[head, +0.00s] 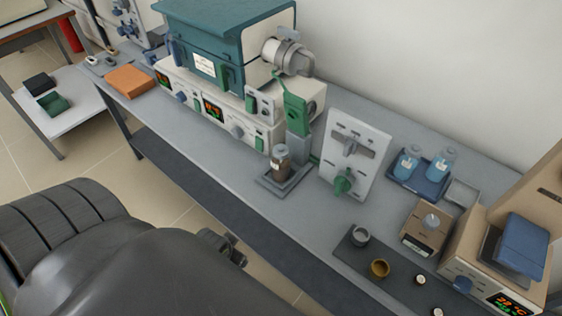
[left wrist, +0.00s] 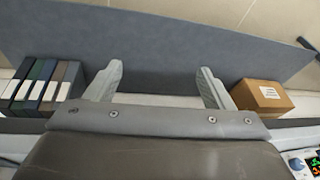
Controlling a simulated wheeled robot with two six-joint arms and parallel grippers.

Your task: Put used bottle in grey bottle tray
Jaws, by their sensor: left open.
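A clear bottle with brown contents (head: 281,162) and a pale label stands upright on a small dark grey tray (head: 268,187) at the bench's front edge, in the head view. Two bottles with blue contents, a left one (head: 407,163) and a right one (head: 441,166), stand in a blue tray (head: 424,192) farther right. My left gripper (head: 225,250) is partly hidden behind its arm, in front of and below the bench edge, apart from the bottles. In the left wrist view my left gripper (left wrist: 161,68) has its fingers spread with nothing between them. My right gripper is not seen.
A teal furnace (head: 225,40) stands at the back, with a white panel with a green knob (head: 352,155) beside it. A dark mat (head: 365,262) holds small cups at the front right. The wrist view shows a cardboard box (left wrist: 262,97) and several binders (left wrist: 40,85).

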